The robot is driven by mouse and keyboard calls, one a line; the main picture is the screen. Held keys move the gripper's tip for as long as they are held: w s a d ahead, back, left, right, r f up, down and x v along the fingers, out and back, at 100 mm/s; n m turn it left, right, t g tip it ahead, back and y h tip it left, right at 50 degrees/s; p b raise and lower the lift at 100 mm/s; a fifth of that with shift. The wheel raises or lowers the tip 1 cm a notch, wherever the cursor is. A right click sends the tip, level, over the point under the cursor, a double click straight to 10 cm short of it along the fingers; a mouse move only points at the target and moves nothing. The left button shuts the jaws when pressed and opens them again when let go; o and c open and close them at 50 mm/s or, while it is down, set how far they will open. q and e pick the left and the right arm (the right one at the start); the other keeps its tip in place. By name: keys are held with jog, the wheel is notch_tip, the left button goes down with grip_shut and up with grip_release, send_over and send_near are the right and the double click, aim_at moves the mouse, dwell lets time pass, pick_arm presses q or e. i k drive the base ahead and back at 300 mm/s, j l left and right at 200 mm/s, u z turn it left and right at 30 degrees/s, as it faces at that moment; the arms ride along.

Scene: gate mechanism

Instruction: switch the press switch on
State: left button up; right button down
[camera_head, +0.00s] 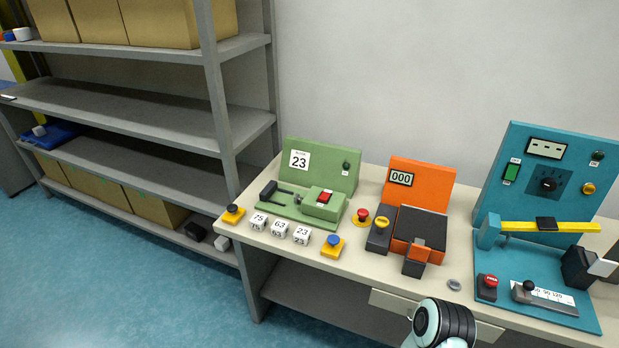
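The teal station (558,262) stands at the right of the workbench. The panel also has a pale display (545,148), a black dial (548,184), a dark green lamp (597,156) and a yellow button (588,188). A rounded white and black part of my arm (443,325) shows at the bottom edge. No gripper fingers are visible.
A yellow bar (560,227) crosses before the teal panel. A red button (488,286) and black-knobbed slider (529,287) are on its base. The orange station (430,181) and green station (335,155) stand left, with numbered cubes (280,228) in front. Grey shelves (150,112) stand at left.

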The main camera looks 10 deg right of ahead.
aim_at(324, 196)
jog(key=i+j, duration=0.35)
jog(key=i, duration=0.15)
jog(key=i+j+z, duration=0.1)
jog(key=i+j, duration=0.2)
jog(key=i, duration=0.15)
